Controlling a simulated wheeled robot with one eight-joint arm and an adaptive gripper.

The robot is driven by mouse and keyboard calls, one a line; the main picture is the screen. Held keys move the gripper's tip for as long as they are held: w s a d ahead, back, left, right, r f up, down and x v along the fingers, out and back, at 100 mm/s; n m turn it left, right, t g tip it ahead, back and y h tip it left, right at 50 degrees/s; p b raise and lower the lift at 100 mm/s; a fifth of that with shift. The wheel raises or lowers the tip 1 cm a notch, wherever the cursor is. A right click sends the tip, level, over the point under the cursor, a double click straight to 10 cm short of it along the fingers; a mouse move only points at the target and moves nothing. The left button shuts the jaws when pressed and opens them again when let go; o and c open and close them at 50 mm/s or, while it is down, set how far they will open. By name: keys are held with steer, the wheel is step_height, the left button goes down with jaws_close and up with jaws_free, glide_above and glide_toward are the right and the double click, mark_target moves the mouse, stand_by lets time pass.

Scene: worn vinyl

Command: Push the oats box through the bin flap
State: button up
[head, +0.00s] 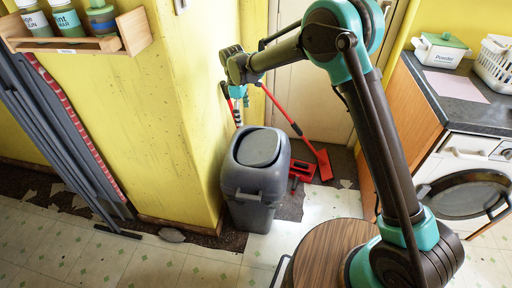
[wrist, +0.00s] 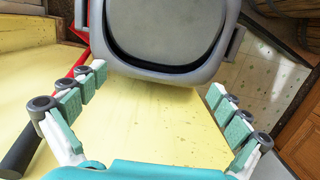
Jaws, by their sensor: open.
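The grey bin (head: 256,180) stands upright on the floor beside the yellow wall corner. Its dark grey oval flap (head: 258,148) sits in the lid and looks closed. In the wrist view the bin lid and flap (wrist: 165,28) fill the top middle. My gripper (head: 236,105) hangs above and behind the bin at its left, close to the wall. In the wrist view my gripper (wrist: 157,84) is open, with teal-padded fingers wide apart and nothing between them. No oats box shows in either view; whether it is inside the bin cannot be seen.
A red long-handled broom (head: 322,164) leans by the door behind the bin. A wooden shelf (head: 90,42) with bottles is at the left, above a folded grey rack (head: 62,135). A washing machine (head: 465,180) stands under the counter at the right. Floor at the front left is mostly clear.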

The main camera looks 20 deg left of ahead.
steer(key=shift+r, duration=0.1)
stand_by(0.3)
step_height(320, 180, up, 10)
stand_by(1.1)
steer(key=w+d+m+y, duration=0.1)
steer(key=d+m, duration=0.2)
steer(key=d, duration=0.9)
steer(key=w+d+r+m+t, duration=0.1)
steer(key=d+m, duration=0.3)
steer(key=d, duration=0.8)
steer(key=w+d+m+y, duration=0.1)
steer(key=w+d+m, duration=0.15)
steer(key=d, duration=0.95)
steer(key=s+d+f+m+t, duration=0.1)
steer(key=s+d+f+m, duration=0.3)
steer(key=s+d, duration=0.5)
steer(key=s+d+f+m+t, duration=0.1)
steer(key=s+d+f+m, duration=0.3)
steer(key=s+d+m, duration=0.3)
steer(key=s+d, duration=0.3)
steer(key=d, duration=0.3)
steer(key=shift+d+f+t+h, duration=0.2)
steer(key=shift+d+t+h, duration=0.1)
steer(key=shift+d+t, duration=0.1)
